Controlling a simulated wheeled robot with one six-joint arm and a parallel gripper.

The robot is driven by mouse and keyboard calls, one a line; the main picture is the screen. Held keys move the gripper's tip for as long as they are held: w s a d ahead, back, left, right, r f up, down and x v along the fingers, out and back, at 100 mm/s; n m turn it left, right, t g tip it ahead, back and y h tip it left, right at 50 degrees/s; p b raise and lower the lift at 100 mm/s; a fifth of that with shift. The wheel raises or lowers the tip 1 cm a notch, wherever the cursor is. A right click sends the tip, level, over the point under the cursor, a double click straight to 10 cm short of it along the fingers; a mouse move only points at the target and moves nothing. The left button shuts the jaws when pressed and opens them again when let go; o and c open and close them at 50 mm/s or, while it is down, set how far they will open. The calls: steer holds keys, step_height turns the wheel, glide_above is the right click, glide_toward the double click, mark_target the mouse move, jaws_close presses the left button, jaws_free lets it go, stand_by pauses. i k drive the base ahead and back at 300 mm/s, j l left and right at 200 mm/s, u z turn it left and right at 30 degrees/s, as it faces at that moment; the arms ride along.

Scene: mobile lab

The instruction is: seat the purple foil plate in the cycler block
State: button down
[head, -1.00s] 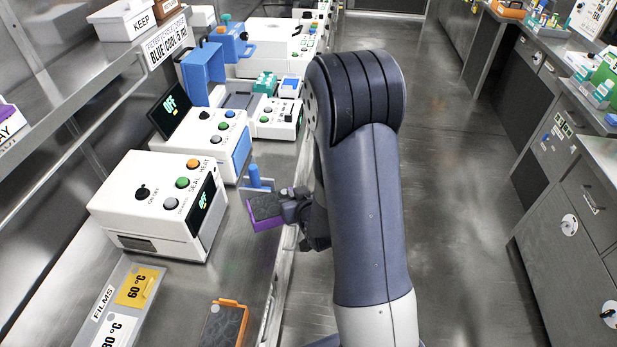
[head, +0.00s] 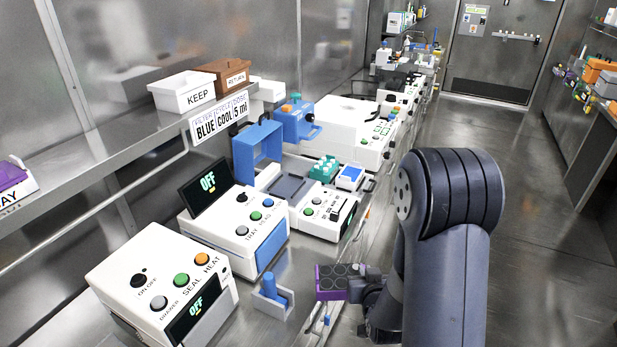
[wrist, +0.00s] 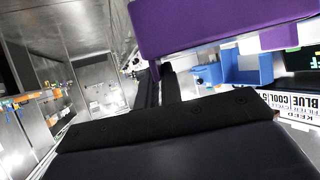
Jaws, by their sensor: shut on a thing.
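My gripper (head: 360,288) is shut on the purple foil plate (head: 323,295), gripping its right-hand end. The plate has purple sides and a dark top with faint round marks. It is held up level near the bench's front edge, clear of the machines. In the wrist view the purple plate (wrist: 220,22) fills the top, and the fingertips are mostly hidden. A white machine with a raised blue lid (head: 257,150) and a dark grey recessed bed (head: 288,187) stands farther back on the bench; it looks like the cycler block. Its bed looks empty.
A small blue stand (head: 270,296) is left of the plate. A teal rack (head: 325,169) sits beyond the bed. The aisle floor at right is clear.

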mark_target(287, 187)
steer(key=i+l, duration=0.25)
steer(key=l, duration=0.15)
steer(key=i+l, duration=0.25)
steer(key=l, duration=0.2)
steer(key=i+l, duration=0.25)
steer(key=l, duration=0.15)
steer(key=i+l, duration=0.25)
steer(key=l, duration=0.2)
steer(key=i+l+u, duration=0.1)
steer(key=u, duration=0.25)
steer(key=i+l+u, duration=0.1)
steer(key=l+u, duration=0.5)
steer(key=u, duration=0.15)
